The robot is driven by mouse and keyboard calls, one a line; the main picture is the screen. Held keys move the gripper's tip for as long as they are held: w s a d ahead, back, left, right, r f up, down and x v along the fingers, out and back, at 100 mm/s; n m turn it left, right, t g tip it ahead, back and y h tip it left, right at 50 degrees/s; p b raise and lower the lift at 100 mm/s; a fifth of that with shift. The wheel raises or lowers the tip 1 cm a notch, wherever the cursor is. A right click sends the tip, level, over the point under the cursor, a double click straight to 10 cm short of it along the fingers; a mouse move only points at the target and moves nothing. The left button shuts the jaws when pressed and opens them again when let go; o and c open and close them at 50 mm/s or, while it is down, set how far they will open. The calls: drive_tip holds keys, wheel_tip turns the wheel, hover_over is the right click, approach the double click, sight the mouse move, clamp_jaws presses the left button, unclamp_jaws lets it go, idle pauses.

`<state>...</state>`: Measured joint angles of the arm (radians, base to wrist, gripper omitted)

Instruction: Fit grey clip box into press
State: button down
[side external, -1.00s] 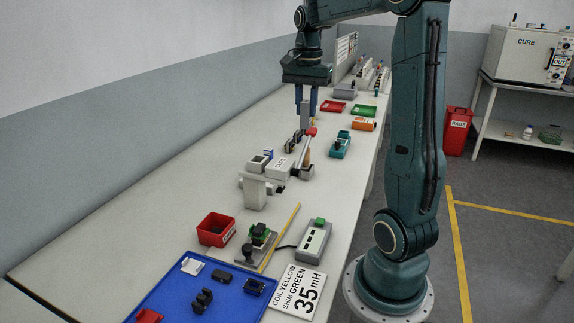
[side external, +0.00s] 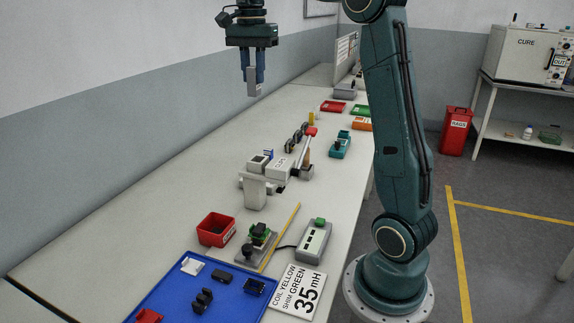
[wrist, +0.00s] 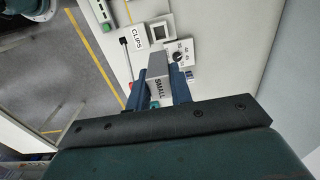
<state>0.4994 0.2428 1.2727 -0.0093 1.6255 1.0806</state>
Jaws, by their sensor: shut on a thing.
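My gripper (side external: 253,74) hangs high above the back-left of the bench, well clear of it. It is shut on the grey clip box (side external: 255,88), a narrow upright piece between its blue fingers. In the wrist view the grey box (wrist: 157,66) sits between the fingertips, with a "SMALL" label visible between the fingers. The pale press (side external: 254,187) stands mid-bench, apart from the box. In the wrist view the square opening (wrist: 160,30) lies beyond the box, beside a "CLIPS" label.
Dark round parts (side external: 297,134) and a yellow block (side external: 311,118) stand behind the press. A teal device (side external: 340,145) is to the right. A red bin (side external: 216,228), a green-topped fixture (side external: 257,240) and a blue tray (side external: 218,304) are in front. The bench's left side is clear.

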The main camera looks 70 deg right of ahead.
drive_tip(key=shift+f, duration=0.1)
wheel_tip(320, 180, down, 16)
drive_tip(key=shift+r, duration=0.2)
idle(0.3)
drive_tip(key=shift+f, duration=2.1)
drive_tip(key=shift+f, duration=0.2)
drive_tip(key=c, duration=1.3)
unclamp_jaws()
drive_tip(key=shift+o, duration=0.2)
drive_tip(key=shift+r, duration=0.15)
